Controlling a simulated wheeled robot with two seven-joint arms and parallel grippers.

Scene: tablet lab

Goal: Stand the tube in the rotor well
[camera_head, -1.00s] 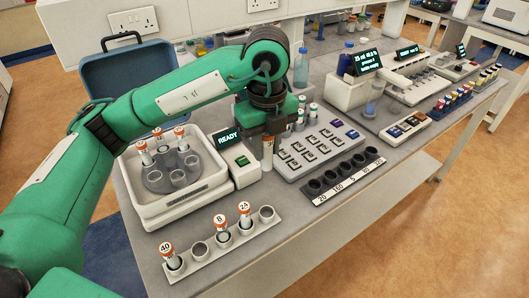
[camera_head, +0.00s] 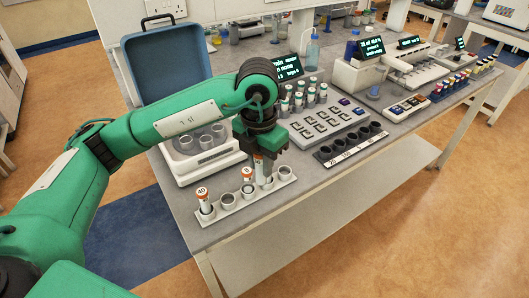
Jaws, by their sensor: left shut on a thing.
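My left gripper (camera_head: 260,152) is shut on a white tube (camera_head: 260,172) with orange-red marks, held upright at the white front rack (camera_head: 236,208). Its lower end is at the rack's fourth hole; I cannot tell whether it sits in the hole or just above. An orange-capped tube marked 40 (camera_head: 204,201) stands in the first hole and one marked 8 (camera_head: 247,179) in the third. The rotor with its grey wells (camera_head: 206,142) is in the white centrifuge (camera_head: 196,174), left of the gripper, partly hidden by my arm. My right gripper is not in view.
Right of the gripper are a grey button panel (camera_head: 325,122), several capped tubes (camera_head: 311,96) and a dark row of holders (camera_head: 350,146). The table's front edge runs just below the rack.

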